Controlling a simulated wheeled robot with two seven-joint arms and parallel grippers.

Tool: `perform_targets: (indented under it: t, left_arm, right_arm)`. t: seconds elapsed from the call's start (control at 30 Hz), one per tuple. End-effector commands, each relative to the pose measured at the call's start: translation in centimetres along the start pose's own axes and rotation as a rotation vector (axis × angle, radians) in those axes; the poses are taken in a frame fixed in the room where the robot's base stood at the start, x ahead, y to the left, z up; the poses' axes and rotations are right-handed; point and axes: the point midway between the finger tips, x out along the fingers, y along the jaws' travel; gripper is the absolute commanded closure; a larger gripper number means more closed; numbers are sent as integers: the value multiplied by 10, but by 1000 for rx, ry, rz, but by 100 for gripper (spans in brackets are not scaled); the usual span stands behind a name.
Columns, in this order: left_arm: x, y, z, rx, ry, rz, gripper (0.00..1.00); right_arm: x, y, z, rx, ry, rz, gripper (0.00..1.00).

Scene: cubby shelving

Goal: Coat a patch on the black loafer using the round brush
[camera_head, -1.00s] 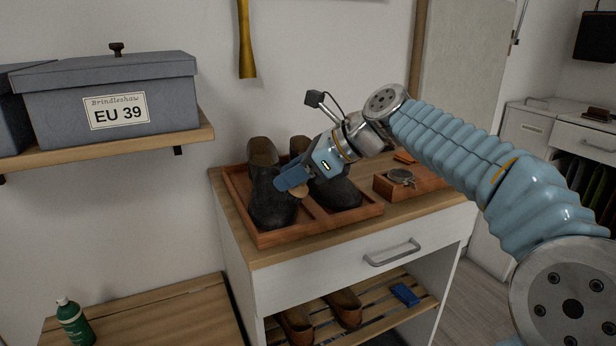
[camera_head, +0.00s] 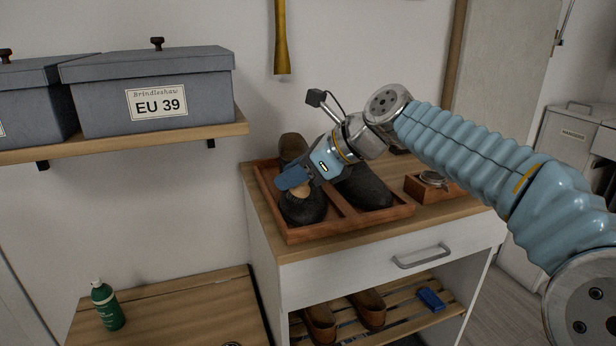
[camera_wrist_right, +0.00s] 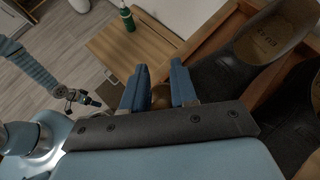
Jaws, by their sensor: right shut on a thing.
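Two dark loafers with brown insoles lie in a wooden tray (camera_head: 350,226) on the cabinet. The left one (camera_head: 303,208) is under my right gripper (camera_head: 293,184), which partly hides it; the other (camera_head: 364,188) lies to its right. My right gripper is shut on a tan, wooden-looking piece, seemingly the round brush (camera_head: 301,190). It also shows between the blue fingers in the wrist view (camera_wrist_right: 161,96). Its bristles are hidden, so I cannot tell whether they touch the loafer. My left gripper (camera_wrist_right: 88,99) appears small at the left of the wrist view, too small to read.
A wooden box with a round tin (camera_head: 432,180) stands right of the tray. Brown shoes (camera_head: 368,309) and a blue item (camera_head: 430,299) sit on the slatted shelf below. A green bottle (camera_head: 107,305) stands on the low bench. Grey lidded boxes (camera_head: 150,92) fill the wall shelf.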

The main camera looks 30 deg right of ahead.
Motion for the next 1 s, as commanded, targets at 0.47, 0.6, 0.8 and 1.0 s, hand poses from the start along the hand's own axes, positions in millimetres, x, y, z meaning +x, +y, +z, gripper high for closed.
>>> perform_targets:
  t: [0.47,0.6,0.8,1.0]
  left_arm:
    - [0,0,0,0,0,0,9]
    - [0,0,0,0,0,0,9]
    - [0,0,0,0,0,0,9]
    - [0,0,0,0,0,0,9]
  right_arm:
    - [-31,3,36,-3,-1,-1,100]
    - [-38,4,44,-1,-1,0,100]
    - [-40,4,45,0,0,0,100]
    - [-42,4,48,-1,-1,-1,100]
